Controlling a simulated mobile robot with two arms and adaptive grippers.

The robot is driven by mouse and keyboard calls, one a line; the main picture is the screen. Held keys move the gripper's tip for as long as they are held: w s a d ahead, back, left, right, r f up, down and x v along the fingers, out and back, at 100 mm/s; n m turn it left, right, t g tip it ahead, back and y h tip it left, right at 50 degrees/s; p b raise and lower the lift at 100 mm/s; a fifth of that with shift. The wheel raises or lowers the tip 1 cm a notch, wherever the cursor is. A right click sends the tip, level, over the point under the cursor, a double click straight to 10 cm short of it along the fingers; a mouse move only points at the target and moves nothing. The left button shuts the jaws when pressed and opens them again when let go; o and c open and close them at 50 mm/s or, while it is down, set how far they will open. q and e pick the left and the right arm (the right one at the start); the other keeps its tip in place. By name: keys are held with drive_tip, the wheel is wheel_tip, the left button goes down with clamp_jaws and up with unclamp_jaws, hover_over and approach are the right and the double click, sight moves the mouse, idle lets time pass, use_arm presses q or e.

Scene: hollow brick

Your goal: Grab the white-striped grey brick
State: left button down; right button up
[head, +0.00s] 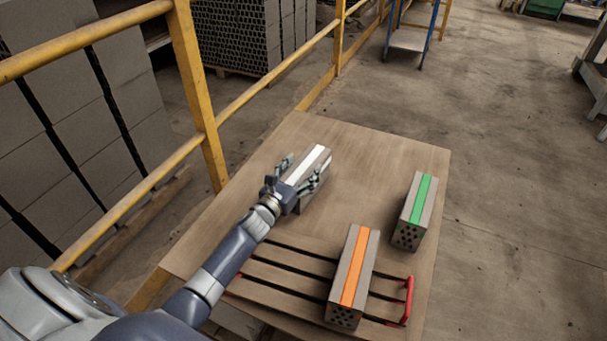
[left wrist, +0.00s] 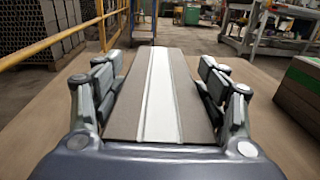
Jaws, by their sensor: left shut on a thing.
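The white-striped grey brick (head: 312,164) lies on the wooden table (head: 370,150) near its far left part. My left gripper (head: 299,174) reaches over its near end, with a finger on each side of it. In the left wrist view the brick (left wrist: 186,105) runs straight away between the two fingers of the left gripper (left wrist: 160,88), its white stripe facing up. The left gripper is shut on the brick. Whether the brick's underside touches the table is hidden. My right gripper is not in view.
A green-striped brick (head: 427,212) lies at the table's right. A yellow railing (head: 196,95) runs along the left. The table's far right is clear.

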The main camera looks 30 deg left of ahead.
use_arm(q)
drive_tip(key=shift+r, duration=0.3)
